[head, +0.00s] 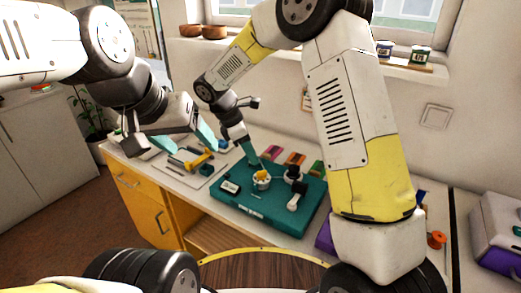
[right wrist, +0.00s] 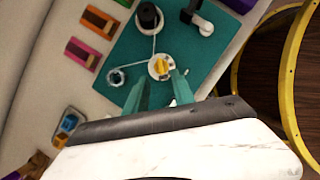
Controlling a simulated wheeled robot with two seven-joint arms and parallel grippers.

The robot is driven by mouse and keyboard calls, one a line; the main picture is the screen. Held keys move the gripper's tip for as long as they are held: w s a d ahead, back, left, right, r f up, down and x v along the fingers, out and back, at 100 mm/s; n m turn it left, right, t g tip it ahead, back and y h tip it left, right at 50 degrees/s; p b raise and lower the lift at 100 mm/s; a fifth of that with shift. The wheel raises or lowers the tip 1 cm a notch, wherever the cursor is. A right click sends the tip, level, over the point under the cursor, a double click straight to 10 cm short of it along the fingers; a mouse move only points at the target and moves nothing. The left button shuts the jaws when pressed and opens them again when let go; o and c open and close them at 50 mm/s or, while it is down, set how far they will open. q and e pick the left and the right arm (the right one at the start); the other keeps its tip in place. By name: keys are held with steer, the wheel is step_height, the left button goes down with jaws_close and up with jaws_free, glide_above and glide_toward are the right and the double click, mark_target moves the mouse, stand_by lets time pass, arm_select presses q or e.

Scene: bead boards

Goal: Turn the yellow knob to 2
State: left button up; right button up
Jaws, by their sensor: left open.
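The yellow knob (head: 263,175) sits on a round white dial on the teal board (head: 257,208). It also shows in the right wrist view (right wrist: 161,67), where its dial marks are too small to read. My right gripper (head: 250,157) points down just above and behind the knob. In the right wrist view my right gripper (right wrist: 160,82) has its two teal fingers apart, with the knob just beyond and between the tips. I cannot tell whether they touch it. My left gripper (head: 185,140) is open and empty above the left part of the table.
A yellow-handled item (head: 200,161) lies on a pale mat at left. My right arm covers the table's right part.

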mark_target(262, 175)
steer(key=x, duration=0.7)
steer(key=shift+d, duration=0.1)
steer(key=shift+c, duration=0.4)
jaws_close()
